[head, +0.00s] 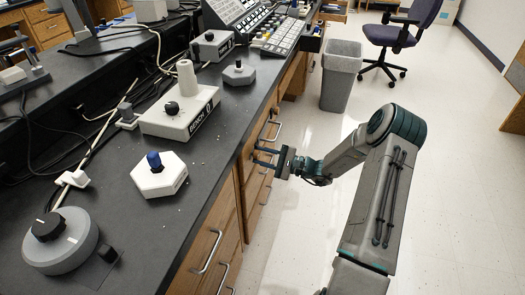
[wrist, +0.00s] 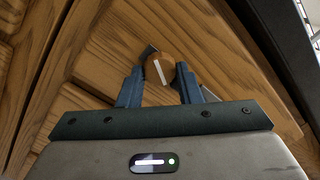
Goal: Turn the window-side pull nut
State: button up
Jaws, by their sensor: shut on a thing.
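My gripper (head: 264,158) is at the wooden drawer fronts below the bench edge, fingers pointing at the wood. In the wrist view, my gripper (wrist: 160,76) is shut on a small round brown nut (wrist: 158,68) with a white stripe across its face. One blue finger is on each side of it. A dark grey piece, perhaps part of a drawer pull (wrist: 148,51), shows just behind the nut. In the head view the nut is too small or hidden to make out. I cannot tell which side is the window side.
Metal drawer pulls (head: 207,251) stick out along the cabinet front. The dark bench top (head: 213,145) holds a white hexagonal block with a blue knob (head: 159,174), a grey dial (head: 61,240) and several devices. A grey bin (head: 341,75) and a chair (head: 398,36) stand beyond; the floor at right is clear.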

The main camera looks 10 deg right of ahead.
jog(key=shift+r+m+p, duration=0.1)
jog(key=shift+m+p, duration=0.6)
jog(key=shift+m, duration=0.5)
jog(key=shift+t, duration=0.3)
jog(key=o, duration=1)
jog(key=shift+c, duration=0.2)
jog(key=p+v, duration=0.1)
jog(key=v, duration=1.2)
jog(key=shift+d, duration=0.4)
jog(key=shift+s, duration=0.15)
